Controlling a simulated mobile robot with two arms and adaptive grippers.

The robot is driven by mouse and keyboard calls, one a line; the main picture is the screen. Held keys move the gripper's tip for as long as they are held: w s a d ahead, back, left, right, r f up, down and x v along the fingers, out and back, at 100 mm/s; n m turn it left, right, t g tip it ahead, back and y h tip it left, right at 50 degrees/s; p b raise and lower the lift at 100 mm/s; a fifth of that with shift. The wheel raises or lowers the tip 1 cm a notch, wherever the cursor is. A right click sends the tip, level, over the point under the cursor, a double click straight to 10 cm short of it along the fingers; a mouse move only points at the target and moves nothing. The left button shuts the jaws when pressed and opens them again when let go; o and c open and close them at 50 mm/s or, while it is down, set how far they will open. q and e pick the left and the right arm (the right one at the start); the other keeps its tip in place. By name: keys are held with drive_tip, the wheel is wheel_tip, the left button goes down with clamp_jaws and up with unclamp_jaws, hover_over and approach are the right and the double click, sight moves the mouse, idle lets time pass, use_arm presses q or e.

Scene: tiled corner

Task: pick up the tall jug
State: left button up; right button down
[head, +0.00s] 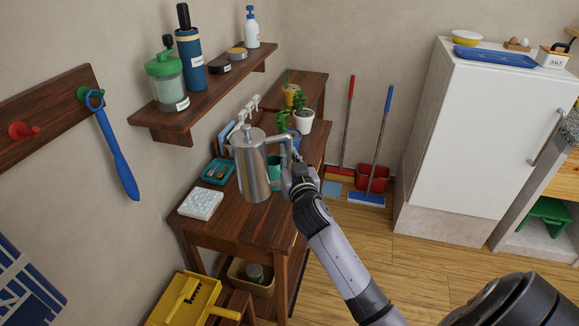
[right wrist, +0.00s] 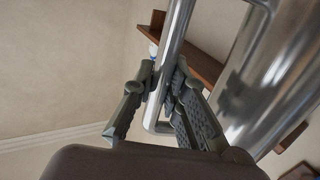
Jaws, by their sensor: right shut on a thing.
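The tall jug (head: 251,168) is shiny metal with a lid and a long side handle. It stands upright in the head view, over the dark wooden table (head: 221,234). I cannot tell whether its base touches the table. My right gripper (head: 293,170) is at the jug's right side, shut on its handle. In the right wrist view, the fingers of the gripper (right wrist: 160,82) close around the bar of the handle (right wrist: 176,40), with the jug's body (right wrist: 275,75) to the right. My left gripper is not in view.
A white patterned block (head: 200,204) and a teal tray (head: 217,171) lie left of the jug. A teal cup (head: 274,168) and potted plants (head: 304,121) are behind it. A wall shelf (head: 205,107) with bottles hangs above left. Floor is open to the right.

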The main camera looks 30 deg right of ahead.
drive_tip(key=shift+r, duration=3.6)
drive_tip(key=c, duration=2.2)
unclamp_jaws()
clamp_jaws()
